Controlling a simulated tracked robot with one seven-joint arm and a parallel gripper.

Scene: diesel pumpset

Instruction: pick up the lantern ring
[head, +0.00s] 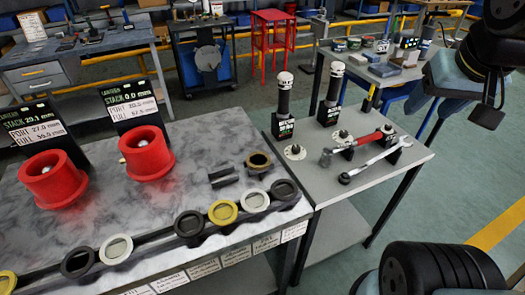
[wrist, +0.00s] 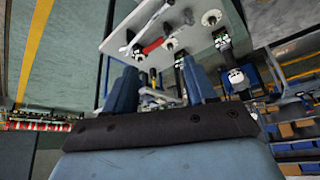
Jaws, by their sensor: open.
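Several rings in black, white and yellow stand in a row along the front of the marble-topped bench in the head view, including a yellow ring (head: 223,212) and a white ring (head: 255,201). I cannot tell for sure which is the lantern ring; the bench labels are too small to read. My gripper (wrist: 160,88) is open and empty in the wrist view, its blue fingers apart. It is away from the rings, which do not show clearly there.
Two red flanged cups (head: 52,180) (head: 146,152) stand on the marble bench (head: 130,215) before black display panels. A grey side table (head: 350,175) holds a red-handled tool (head: 358,144), a wrench (head: 375,160) and two upright black cylinders. Open floor lies at right.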

